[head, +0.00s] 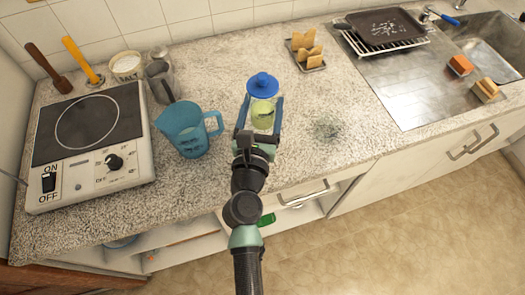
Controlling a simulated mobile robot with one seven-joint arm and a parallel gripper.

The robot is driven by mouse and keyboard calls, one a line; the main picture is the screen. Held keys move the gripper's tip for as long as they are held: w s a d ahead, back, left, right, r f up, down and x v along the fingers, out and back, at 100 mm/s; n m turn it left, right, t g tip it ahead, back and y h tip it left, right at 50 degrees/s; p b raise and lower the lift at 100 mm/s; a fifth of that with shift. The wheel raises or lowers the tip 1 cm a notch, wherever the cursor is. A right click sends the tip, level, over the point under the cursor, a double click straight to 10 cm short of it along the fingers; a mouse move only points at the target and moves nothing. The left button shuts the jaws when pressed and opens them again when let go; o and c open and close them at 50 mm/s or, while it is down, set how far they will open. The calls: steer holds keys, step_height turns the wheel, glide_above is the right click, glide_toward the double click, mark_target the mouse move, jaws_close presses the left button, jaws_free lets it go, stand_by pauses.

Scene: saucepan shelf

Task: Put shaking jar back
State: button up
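The shaking jar (263,115) has a pale yellow-green body and a wide blue lid with a knob on top. It stands upright near the middle of the counter, in front of the wall. My gripper (263,108) reaches over the counter with one blue finger on each side of the jar. The fingers are spread wide, and narrow gaps seem to show between them and the jar's body. Whether either finger touches it is unclear. The gripper's palm hides the jar's lower front.
A blue measuring jug (186,130) stands close left of my gripper. Farther left are a hotplate (88,130), a grey pot (160,80) and a salt tub (127,66). A toast rack (308,55) stands behind right. Open shelves (185,250) lie below the counter (225,60).

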steer(key=shift+f+b, duration=3.95)
steer(key=shift+f, duration=1.1)
steer(key=shift+f, duration=0.1)
steer(key=shift+f+b, duration=0.15)
steer(key=shift+b, duration=0.15)
steer(key=o, duration=1.4)
